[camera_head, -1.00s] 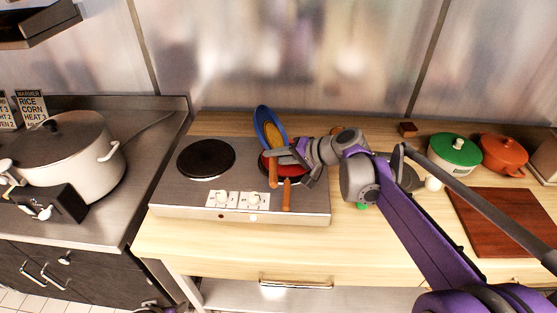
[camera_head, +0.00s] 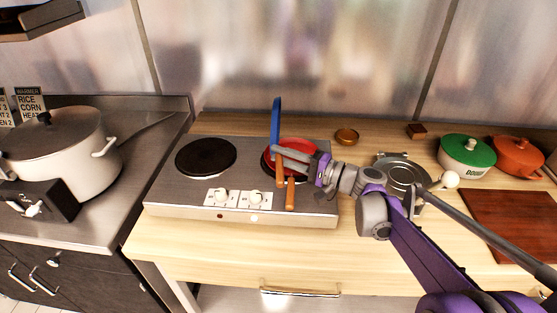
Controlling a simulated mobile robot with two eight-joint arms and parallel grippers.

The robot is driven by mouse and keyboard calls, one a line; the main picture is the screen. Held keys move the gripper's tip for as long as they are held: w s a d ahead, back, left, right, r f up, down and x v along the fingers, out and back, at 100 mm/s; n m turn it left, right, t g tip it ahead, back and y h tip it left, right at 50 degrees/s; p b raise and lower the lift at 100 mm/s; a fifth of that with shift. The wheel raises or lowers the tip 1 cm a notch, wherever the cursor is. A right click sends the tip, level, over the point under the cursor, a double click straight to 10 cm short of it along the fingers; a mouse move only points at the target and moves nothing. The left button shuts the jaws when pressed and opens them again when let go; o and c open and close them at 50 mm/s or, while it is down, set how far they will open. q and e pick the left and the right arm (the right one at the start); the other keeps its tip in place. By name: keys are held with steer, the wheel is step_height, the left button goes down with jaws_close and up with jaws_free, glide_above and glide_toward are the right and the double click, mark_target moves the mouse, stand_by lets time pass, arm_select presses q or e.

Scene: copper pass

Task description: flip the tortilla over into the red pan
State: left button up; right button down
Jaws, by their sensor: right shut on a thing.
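My right gripper (camera_head: 284,156) is shut on the wooden handle of the blue pan (camera_head: 276,124), above the right burner. The blue pan is tilted up on edge, so it shows as a narrow upright blue strip. The red pan (camera_head: 298,146) sits on the right burner, partly hidden behind my gripper, with its wooden handle (camera_head: 290,194) pointing to the front. The tortilla is not visible now. The blue pan's inner face is turned out of sight, and part of the red pan's inside is hidden. My left gripper is not in view.
The two-burner hotplate (camera_head: 180,200) has a bare left burner (camera_head: 206,157). A large lidded pot (camera_head: 62,155) stands at the left. To the right are a metal plate-like thing (camera_head: 404,174), a green-lidded pot (camera_head: 467,154), an orange pot (camera_head: 517,155) and a brown board (camera_head: 508,222).

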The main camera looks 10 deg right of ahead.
mark_target(293, 178)
steer(key=d+t+y+b, duration=0.1)
steer(key=b, duration=0.1)
steer(key=d+f+m+t+y+b, duration=0.1)
steer(key=b, duration=0.1)
steer(key=shift+s+f+m, duration=0.2)
steer(key=shift+s+m, duration=0.1)
steer(key=shift+s+d+m+t+y+b, duration=0.15)
steer(key=shift+d+m+t+y+b, duration=0.2)
steer(key=shift+t+y+b, duration=0.2)
stand_by(0.6)
step_height(293, 178, up, 6)
steer(key=a+p, duration=0.2)
steer(key=p, duration=0.3)
steer(key=shift+w, duration=0.35)
steer(key=shift+r, duration=0.1)
